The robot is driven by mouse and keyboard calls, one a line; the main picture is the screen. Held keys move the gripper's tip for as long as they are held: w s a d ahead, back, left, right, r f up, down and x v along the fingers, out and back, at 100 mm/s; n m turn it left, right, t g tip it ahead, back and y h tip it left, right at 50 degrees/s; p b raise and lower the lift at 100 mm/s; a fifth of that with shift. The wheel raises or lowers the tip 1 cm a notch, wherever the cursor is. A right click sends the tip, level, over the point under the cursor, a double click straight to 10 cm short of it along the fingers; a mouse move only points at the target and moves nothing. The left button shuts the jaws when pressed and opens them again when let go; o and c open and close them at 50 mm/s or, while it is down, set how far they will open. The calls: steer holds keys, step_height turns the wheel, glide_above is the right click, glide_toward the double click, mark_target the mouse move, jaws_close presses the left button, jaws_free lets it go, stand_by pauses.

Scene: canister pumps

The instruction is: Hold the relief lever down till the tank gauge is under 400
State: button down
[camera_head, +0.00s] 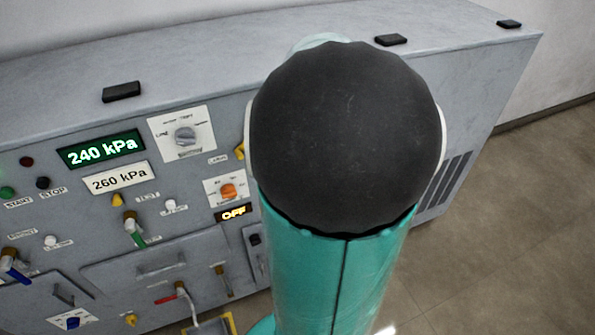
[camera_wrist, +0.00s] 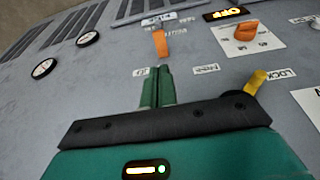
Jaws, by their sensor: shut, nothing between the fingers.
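My gripper (camera_wrist: 158,85) is shut and empty in the wrist view. Its green fingers point at the grey panel, with the tips a little below an orange lever (camera_wrist: 160,43) in the picture. A gap shows between the tips and the lever. I cannot read the labels around it, so I cannot tell if it is the relief lever. Two round white gauges, one nearer (camera_wrist: 43,68) and one farther (camera_wrist: 88,39), have needles too small to read. In the head view, a green display (camera_head: 101,149) reads 240 kPa. My arm hides my gripper there.
A white plate (camera_head: 120,178) reads 260 kPa. A yellow lever (camera_wrist: 257,80) by a LOCK label is right of my fingers. An orange knob (camera_wrist: 245,32) sits beside a lit OFF display (camera_wrist: 225,13). A green-handled lever (camera_head: 134,231) is on the panel's left. Floor at right is clear.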

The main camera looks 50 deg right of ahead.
steer(key=x, duration=0.9)
steer(key=shift+s+a+f, duration=0.15)
steer(key=shift+s+f, duration=0.05)
steer(key=shift+f, duration=0.85)
steer(key=shift+s+a+f+t+h, duration=0.1)
steer(key=shift+s+f+t+h, duration=0.15)
steer(key=shift+f, duration=0.4)
steer(key=shift+s+a+f+t+h, duration=0.15)
steer(key=shift+f+t, duration=0.2)
steer(key=shift+f, duration=0.3)
stand_by(4.8)
